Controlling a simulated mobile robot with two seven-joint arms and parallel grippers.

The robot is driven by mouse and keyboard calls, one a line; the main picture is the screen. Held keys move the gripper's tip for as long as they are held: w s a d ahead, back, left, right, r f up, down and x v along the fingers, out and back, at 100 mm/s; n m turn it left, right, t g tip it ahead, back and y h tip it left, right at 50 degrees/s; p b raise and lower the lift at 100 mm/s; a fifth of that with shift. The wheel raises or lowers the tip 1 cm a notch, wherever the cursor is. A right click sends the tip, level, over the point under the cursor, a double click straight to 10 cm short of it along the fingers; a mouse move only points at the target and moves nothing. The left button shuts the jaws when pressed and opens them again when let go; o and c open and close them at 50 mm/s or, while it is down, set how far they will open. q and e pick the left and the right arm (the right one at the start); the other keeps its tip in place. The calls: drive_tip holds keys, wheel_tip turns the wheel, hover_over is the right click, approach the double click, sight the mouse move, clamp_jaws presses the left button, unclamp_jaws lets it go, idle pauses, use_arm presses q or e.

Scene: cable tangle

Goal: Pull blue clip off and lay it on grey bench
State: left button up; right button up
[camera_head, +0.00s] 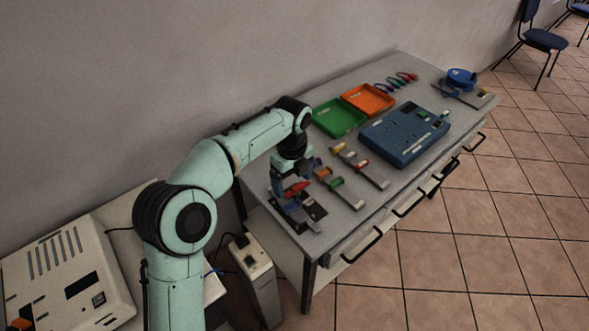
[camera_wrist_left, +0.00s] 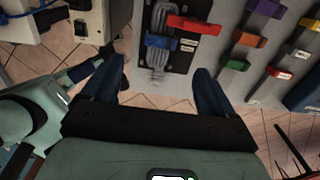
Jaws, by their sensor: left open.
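The blue clip (camera_wrist_left: 160,41) sits across a grey cable bundle (camera_wrist_left: 158,62) in the left wrist view, left of a red clip (camera_wrist_left: 195,24) on a dark plate (camera_wrist_left: 182,56). My left gripper (camera_wrist_left: 160,88) is open and empty. Its two dark fingers are spread below the blue clip in that picture, apart from it. In the head view my left gripper (camera_head: 287,188) is over the near end of the grey bench (camera_head: 340,217) and partly hides the plate and clips. My right gripper is in neither view.
Strips with coloured clips (camera_head: 345,190) lie beside the plate. Farther along are a green tray (camera_head: 338,117), an orange tray (camera_head: 368,99) and a blue panel (camera_head: 404,133). A beige box (camera_head: 254,272) stands by the bench's near end. Bare bench shows along the front edge.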

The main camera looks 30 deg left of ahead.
sight(293, 204)
use_arm(q)
wheel_tip(293, 204, down, 10)
drive_tip(key=shift+r+b, duration=0.15)
drive_tip(key=shift+b, duration=0.55)
drive_tip(key=shift+w, duration=0.1)
drive_tip(key=c, duration=1.2)
drive_tip(key=shift+o, duration=0.2)
drive_tip(key=shift+r, duration=0.1)
drive_tip(key=shift+r, duration=0.15)
drive_tip(key=shift+r+p, duration=2.1)
drive_tip(key=shift+r, duration=0.1)
